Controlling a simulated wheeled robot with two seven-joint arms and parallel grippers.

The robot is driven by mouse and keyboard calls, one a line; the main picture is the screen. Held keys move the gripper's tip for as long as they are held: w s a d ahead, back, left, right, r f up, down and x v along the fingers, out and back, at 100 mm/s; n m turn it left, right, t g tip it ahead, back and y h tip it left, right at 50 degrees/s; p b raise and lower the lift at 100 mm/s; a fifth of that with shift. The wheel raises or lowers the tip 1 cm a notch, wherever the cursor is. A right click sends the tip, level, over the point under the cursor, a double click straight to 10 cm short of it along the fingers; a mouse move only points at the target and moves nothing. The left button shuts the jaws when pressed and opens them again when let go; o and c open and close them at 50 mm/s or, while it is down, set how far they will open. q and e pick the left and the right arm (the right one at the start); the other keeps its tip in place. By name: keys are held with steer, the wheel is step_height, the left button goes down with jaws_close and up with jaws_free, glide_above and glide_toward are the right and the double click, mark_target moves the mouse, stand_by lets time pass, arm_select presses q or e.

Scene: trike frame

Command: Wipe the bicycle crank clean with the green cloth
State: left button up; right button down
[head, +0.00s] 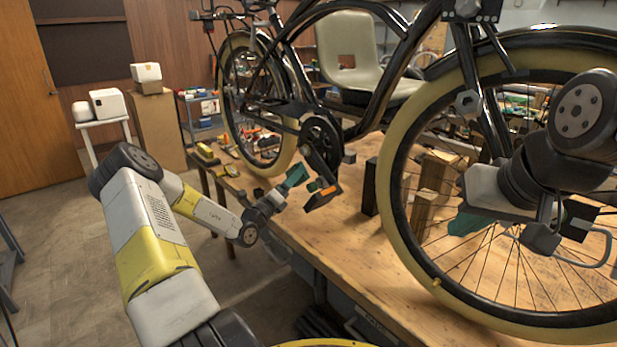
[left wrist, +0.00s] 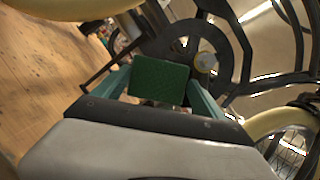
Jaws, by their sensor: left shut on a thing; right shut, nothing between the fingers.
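The bicycle crank (head: 317,163) hangs below the dark chainring on the black trike frame, with a pedal with an orange reflector (head: 326,191) at its lower end. My left gripper (head: 301,180) is beside the crank and pedal. In the left wrist view the green cloth (left wrist: 158,81) is a flat, folded-looking pad between its teal fingers. The pad stands in front of the dark chainring (left wrist: 222,55); whether it touches the crank I cannot tell. My right gripper (head: 468,222) is shut and empty, in front of the big wheel on the right.
The trike stands on a wooden workbench (head: 345,232). A cream-tyred wheel (head: 388,205) is at the right, another wheel at the back left. Wooden blocks (head: 425,207) stand behind the right wheel. Small tools (head: 207,153) lie at the bench's far left.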

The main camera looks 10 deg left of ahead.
arm_select(q)
steer(key=shift+s+a, duration=0.1)
steer(key=shift+s+a, duration=0.85)
steer(key=shift+s, duration=0.2)
